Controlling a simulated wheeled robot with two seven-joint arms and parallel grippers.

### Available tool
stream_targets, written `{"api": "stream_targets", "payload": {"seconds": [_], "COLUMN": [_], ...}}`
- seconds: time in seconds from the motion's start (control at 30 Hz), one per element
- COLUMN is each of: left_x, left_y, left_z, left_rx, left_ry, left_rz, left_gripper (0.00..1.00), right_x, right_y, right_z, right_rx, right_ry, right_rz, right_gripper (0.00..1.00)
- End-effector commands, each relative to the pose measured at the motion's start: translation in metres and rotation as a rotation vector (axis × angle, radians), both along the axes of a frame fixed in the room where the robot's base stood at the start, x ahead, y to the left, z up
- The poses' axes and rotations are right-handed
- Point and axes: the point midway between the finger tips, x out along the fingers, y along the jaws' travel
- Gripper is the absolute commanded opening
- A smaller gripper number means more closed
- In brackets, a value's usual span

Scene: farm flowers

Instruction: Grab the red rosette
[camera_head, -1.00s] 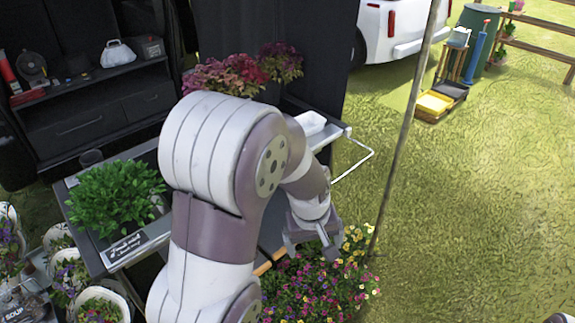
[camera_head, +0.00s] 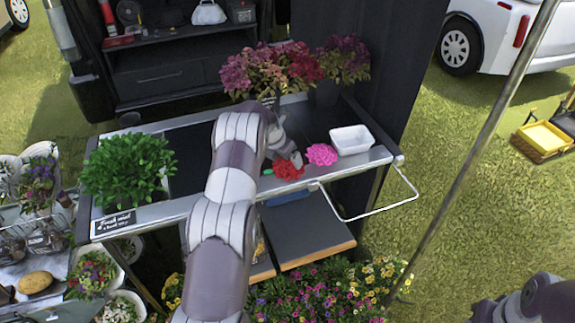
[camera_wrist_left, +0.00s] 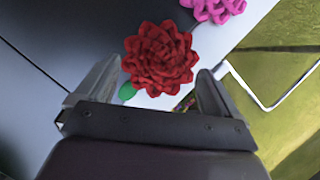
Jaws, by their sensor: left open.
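The red rosette (camera_head: 289,168) lies near the front edge of the cart's top, left of a pink rosette (camera_head: 322,154). In the left wrist view the red rosette (camera_wrist_left: 160,58) is a full, layered flower with a green leaf at its lower left. My left gripper (camera_head: 282,152) is right over it. In the wrist view the open fingers of my left gripper (camera_wrist_left: 160,85) are on either side of the rosette, with gaps left and right. I cannot tell how far above it they are. Part of my right arm (camera_head: 535,300) shows at the lower right; its gripper is not visible.
A white tray (camera_head: 351,139) stands to the right on the cart, whose metal handle (camera_head: 370,217) sticks out at the right. A leafy green plant (camera_head: 128,170) is at the left end. Potted red and purple flowers (camera_head: 340,58) stand at the back. A pole crosses the right side.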

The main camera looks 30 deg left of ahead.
Motion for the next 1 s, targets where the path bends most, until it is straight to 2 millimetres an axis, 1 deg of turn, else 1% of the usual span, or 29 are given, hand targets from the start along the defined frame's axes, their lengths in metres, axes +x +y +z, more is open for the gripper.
{"api": "stream_targets", "payload": {"seconds": [0.03,0.1,0.2,0.3,0.47,0.57,0.6,0.63,0.67,1.0], "left_x": [0.003,0.009,0.015,0.017,0.017,0.017,0.017,0.017,0.017,0.016], "left_y": [-0.001,-0.001,-0.002,-0.002,-0.002,-0.002,-0.002,-0.002,-0.002,-0.002], "left_z": [-0.007,-0.018,-0.033,-0.037,-0.037,-0.037,-0.037,-0.037,-0.037,-0.037], "left_rx": [-0.001,0.0,0.001,0.001,0.001,0.001,0.001,0.001,0.001,0.001], "left_ry": [0.003,0.002,0.002,0.0,0.001,0.001,0.001,0.001,0.001,0.002], "left_rz": [-0.002,-0.002,-0.003,-0.003,-0.003,-0.003,-0.003,-0.003,-0.003,-0.003], "left_gripper": [0.95,0.95,0.95,0.95,0.95,0.66,0.53,0.43,0.36,0.35], "right_x": [0.0,0.0,0.0,0.0,0.0,0.0,0.0,0.0,0.0,0.0], "right_y": [0.0,0.0,0.0,0.0,0.0,0.0,0.0,0.0,0.0,0.0], "right_z": [0.006,0.01,0.009,0.009,0.009,0.009,0.009,0.009,0.009,0.008], "right_rx": [0.0,0.0,0.0,0.0,0.0,0.0,0.0,0.0,0.0,0.0], "right_ry": [0.0,0.0,0.0,0.0,0.0,0.0,-0.001,-0.001,-0.001,-0.001], "right_rz": [0.0,0.0,0.0,0.0,0.0,0.0,0.0,0.0,0.0,0.0], "right_gripper": [0.43,0.43,0.43,0.43,0.43,0.43,0.43,0.43,0.43,0.43]}}
